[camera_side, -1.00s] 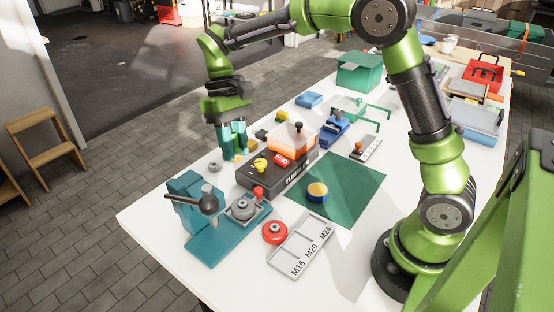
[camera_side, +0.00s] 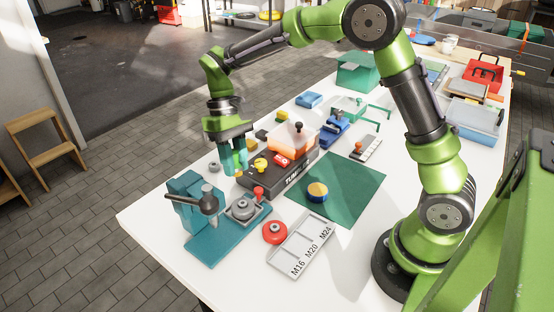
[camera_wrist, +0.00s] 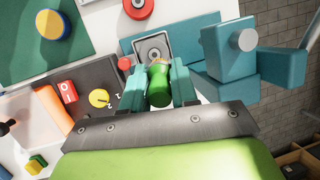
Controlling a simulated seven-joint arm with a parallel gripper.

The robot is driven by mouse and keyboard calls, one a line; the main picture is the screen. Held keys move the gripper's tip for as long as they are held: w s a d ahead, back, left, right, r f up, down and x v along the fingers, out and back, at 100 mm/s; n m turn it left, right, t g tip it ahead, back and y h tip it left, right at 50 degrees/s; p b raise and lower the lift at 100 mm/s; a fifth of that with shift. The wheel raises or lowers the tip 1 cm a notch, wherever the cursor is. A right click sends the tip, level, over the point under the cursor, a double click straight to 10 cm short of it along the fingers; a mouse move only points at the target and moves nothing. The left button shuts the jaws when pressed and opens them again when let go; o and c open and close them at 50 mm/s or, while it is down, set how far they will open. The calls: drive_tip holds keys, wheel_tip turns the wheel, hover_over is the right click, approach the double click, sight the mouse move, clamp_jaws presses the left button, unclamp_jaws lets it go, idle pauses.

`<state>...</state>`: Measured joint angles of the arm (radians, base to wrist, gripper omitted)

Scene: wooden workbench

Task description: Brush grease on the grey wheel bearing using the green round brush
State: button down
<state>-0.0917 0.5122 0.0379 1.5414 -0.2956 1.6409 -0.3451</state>
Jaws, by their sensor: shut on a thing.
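My gripper (camera_side: 233,162) is shut on the green round brush (camera_wrist: 159,88), which sits between the two teal fingers in the wrist view. In the side view the fingers mostly hide the brush. The grey wheel bearing (camera_side: 241,208) lies on the teal fixture (camera_side: 214,247) at the front left of the bench. It also shows in the wrist view (camera_wrist: 152,46), just beyond the brush tip and partly covered by it. In the side view my gripper is above and behind the bearing, apart from it, beside the black box's left end.
The black box (camera_side: 262,184) carries a yellow knob, a red switch and an orange container. The fixture's upright post with a lever (camera_side: 208,204) stands left of the bearing. A blue-and-yellow round tin (camera_side: 317,191) sits on the green mat (camera_side: 350,187). A red ring (camera_side: 275,232) lies near the grey tray (camera_side: 288,262).

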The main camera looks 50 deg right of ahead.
sight(241, 202)
drive_tip(key=shift+f, duration=3.4)
drive_tip(key=shift+s+f, duration=0.45)
drive_tip(key=shift+f, duration=0.2)
drive_tip(key=shift+s, duration=0.35)
drive_tip(key=shift+w+f, duration=0.1)
drive_tip(key=shift+w, duration=0.65)
drive_tip(key=shift+s, duration=0.6)
drive_tip(key=shift+w, duration=0.65)
drive_tip(key=shift+r, duration=4.2)
drive_tip(key=shift+d, duration=0.1)
